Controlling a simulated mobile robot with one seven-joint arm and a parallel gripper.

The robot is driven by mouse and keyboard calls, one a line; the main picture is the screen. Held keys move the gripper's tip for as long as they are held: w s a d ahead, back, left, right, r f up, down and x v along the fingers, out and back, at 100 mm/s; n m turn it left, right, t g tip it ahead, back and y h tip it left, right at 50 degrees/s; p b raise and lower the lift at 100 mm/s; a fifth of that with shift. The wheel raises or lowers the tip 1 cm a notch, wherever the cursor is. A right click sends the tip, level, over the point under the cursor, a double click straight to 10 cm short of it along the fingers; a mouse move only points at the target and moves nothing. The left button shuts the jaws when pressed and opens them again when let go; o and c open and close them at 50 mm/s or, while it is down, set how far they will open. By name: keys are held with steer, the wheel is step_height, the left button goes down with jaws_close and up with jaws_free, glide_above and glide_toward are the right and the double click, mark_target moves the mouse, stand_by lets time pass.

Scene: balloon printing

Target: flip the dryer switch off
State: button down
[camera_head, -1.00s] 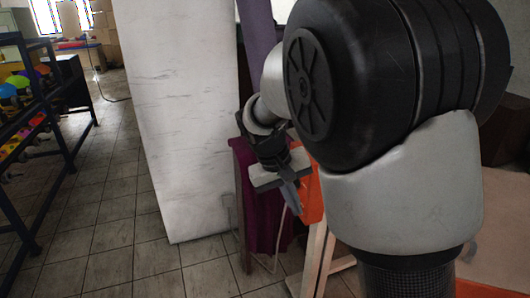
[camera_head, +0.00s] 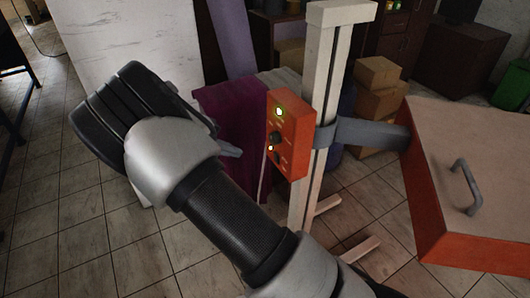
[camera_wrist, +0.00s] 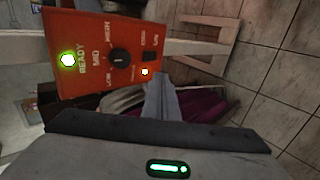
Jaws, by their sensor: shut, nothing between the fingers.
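The dryer's orange control box (camera_head: 294,130) is fixed to a pale upright post. In the wrist view the box (camera_wrist: 100,30) shows a lit READY light (camera_wrist: 68,60), a dark knob (camera_wrist: 119,58), a small lit lamp (camera_wrist: 145,72) and a small dark switch (camera_wrist: 149,56). My gripper (camera_wrist: 161,82) is shut and empty, its fingertips close to the lamp and switch; contact cannot be told. In the head view only a grey finger of my gripper (camera_head: 229,150) shows, left of the box; my arm hides the rest.
The post (camera_head: 323,110) carries a grey bracket (camera_head: 365,134) joined to a large orange-sided press (camera_head: 470,150) at right. Purple cloth (camera_head: 232,112) hangs behind the box. Cardboard boxes (camera_head: 380,90) stand behind. Tiled floor is open at left.

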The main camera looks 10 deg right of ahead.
steer(key=shift+d+f, duration=0.1)
steer(key=p, duration=0.2)
glide_toward(275, 157)
step_height(275, 157, down, 3)
steer(key=d, duration=0.3)
steer(key=shift+w+d, duration=0.45)
steer(key=shift+w, duration=0.15)
